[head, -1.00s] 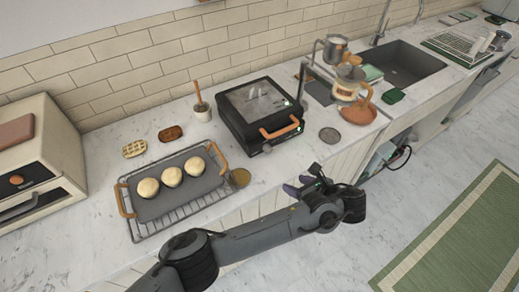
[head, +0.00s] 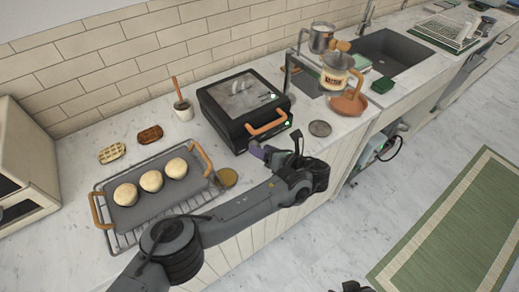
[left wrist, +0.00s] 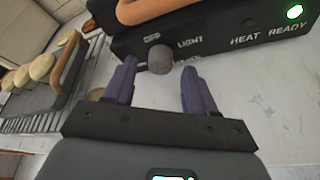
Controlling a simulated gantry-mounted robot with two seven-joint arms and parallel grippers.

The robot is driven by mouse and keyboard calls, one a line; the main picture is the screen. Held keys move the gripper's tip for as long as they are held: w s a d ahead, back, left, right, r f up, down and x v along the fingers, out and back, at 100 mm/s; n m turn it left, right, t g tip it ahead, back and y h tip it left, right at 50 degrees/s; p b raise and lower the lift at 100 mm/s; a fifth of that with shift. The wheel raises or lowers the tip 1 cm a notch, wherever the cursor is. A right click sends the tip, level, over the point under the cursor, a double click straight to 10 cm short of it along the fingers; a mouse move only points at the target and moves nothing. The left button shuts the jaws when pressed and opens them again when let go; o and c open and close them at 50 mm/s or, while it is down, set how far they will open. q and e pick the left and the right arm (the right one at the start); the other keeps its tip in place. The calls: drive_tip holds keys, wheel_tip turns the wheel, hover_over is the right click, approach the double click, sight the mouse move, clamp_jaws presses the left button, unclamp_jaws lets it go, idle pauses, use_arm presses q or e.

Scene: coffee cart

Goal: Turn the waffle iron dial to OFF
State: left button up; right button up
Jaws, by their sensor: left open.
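The waffle iron (head: 240,104) is a black box with a closed lid and an orange handle (head: 267,128). Its grey round dial (left wrist: 160,59) shows in the left wrist view on the front panel, among the words OFF and LIGHT. A lower label is partly hidden. The dial's pointer is not clear. A green light (left wrist: 294,12) glows by HEAT READY. My left gripper (left wrist: 159,77) is open and empty, its purple fingers just in front of the panel, with the dial between them in the picture. In the head view the left gripper (head: 274,152) is at the iron's front.
A rack with a tray (head: 150,205) of three dough balls lies left of the iron. A small amber cup (head: 227,178) stands at the rack's right. A round grey disc (head: 320,128) lies right of the iron. A dark part at the bottom edge may be my right arm.

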use_arm(q)
drive_tip(key=shift+x, duration=1)
drive_tip(key=shift+c, duration=0.5)
clamp_jaws()
